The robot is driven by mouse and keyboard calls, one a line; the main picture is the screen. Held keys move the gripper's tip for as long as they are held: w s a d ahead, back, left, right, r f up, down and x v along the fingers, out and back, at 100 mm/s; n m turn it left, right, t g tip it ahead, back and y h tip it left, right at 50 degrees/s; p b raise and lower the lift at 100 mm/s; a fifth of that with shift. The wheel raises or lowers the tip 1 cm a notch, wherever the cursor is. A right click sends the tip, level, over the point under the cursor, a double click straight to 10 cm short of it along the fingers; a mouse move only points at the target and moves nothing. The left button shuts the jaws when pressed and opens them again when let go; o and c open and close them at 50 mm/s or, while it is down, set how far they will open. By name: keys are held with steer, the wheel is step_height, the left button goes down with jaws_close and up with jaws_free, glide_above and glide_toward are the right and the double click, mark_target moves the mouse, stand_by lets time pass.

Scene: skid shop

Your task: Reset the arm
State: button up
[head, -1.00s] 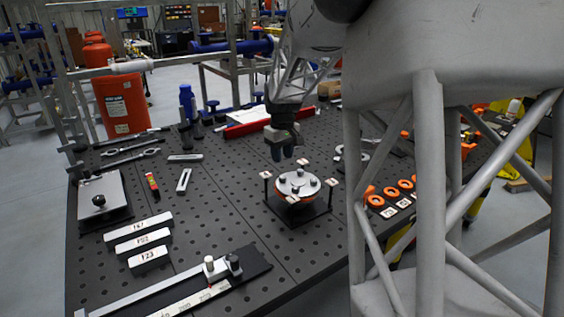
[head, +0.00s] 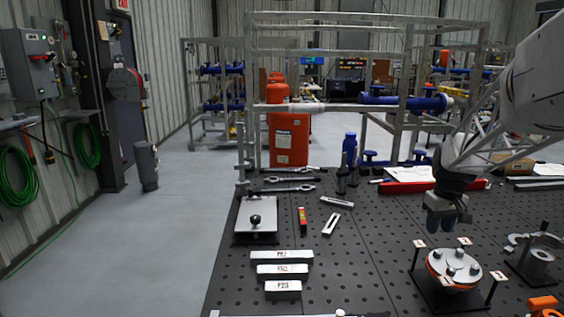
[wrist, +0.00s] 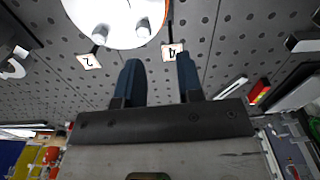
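My gripper (head: 447,212) hangs from the arm at the right of the head view, above the black perforated table and just behind the round flange fixture (head: 454,267). In the wrist view the two blue fingers of my gripper (wrist: 161,78) are apart with nothing between them. The flange's white top (wrist: 117,20) shows ahead of the fingertips, with number tags 2 (wrist: 89,61) and 4 (wrist: 172,50) beside it. The gripper does not touch the fixture.
An orange container (head: 288,139) stands behind. Open floor (head: 165,235) lies left.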

steer(key=s+a+r+t, duration=0.1)
steer(key=s+a, duration=1.1)
steer(key=s, duration=0.3)
steer(key=s+a+r+t, duration=0.1)
steer(key=s+a, duration=1.2)
steer(key=s, duration=0.3)
steer(key=shift+a+m, duration=0.2)
steer(key=shift+m, duration=0.2)
steer(key=shift+r, duration=0.1)
stand_by(1.2)
